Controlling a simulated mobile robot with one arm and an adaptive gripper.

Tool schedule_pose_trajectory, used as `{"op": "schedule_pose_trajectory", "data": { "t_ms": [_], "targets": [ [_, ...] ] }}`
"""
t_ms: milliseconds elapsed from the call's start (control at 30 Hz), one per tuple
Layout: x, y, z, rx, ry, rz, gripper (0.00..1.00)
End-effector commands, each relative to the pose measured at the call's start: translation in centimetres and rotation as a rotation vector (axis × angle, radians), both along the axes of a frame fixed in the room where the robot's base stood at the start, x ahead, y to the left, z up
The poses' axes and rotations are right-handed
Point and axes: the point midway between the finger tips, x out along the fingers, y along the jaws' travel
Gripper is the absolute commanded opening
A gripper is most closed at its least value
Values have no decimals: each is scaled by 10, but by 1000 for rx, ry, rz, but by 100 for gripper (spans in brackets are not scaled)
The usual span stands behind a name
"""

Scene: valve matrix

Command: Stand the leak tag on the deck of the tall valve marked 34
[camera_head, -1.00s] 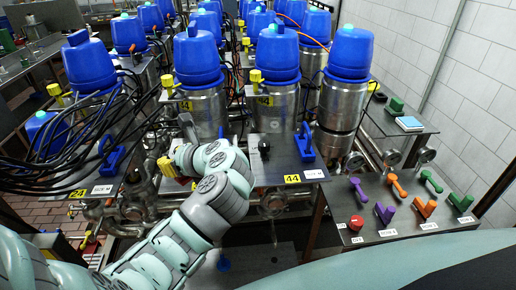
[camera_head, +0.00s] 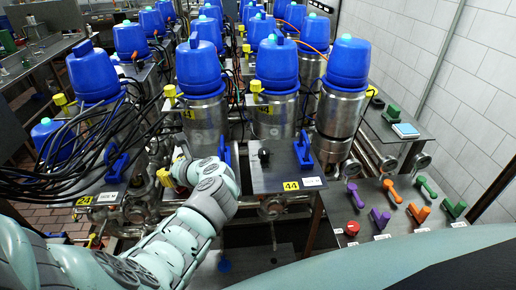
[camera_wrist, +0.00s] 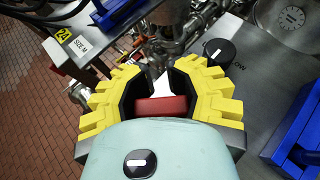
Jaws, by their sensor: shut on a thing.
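My gripper (camera_wrist: 160,95) has yellow stepped fingers and is shut on the leak tag (camera_wrist: 161,106), a red block with a white pointed piece in the wrist view. In the head view the gripper (camera_head: 167,176) shows as a bit of yellow at the end of my arm, left of the deck marked 44; the tag is hidden there. A tall blue-capped steel valve (camera_head: 200,75) stands behind my gripper. I cannot read a 34 on any label; the deck in front of this valve is largely covered by my arm.
The deck marked 44 (camera_head: 268,174) carries a black knob and a blue lever. The deck marked 24 (camera_wrist: 80,58) lies left, near black cables (camera_head: 70,150). A blue lever (camera_wrist: 300,130) and black knob (camera_wrist: 219,53) stand right of my gripper in the wrist view.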

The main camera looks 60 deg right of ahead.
Motion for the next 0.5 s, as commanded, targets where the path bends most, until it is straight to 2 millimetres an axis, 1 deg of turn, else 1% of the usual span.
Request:
{"op": "schedule_pose_trajectory", "data": {
  "t_ms": [267, 400, 433, 500],
  "targets": [
    [-1, -2, -1, -1, -1, -5, 0],
    [-1, -2, -5, 0, -1, -5, 0],
    [-1, -2, -5, -1, -1, -5, 26],
    [-1, -2, -4, -1, -1, -5, 33]
  ]
}}
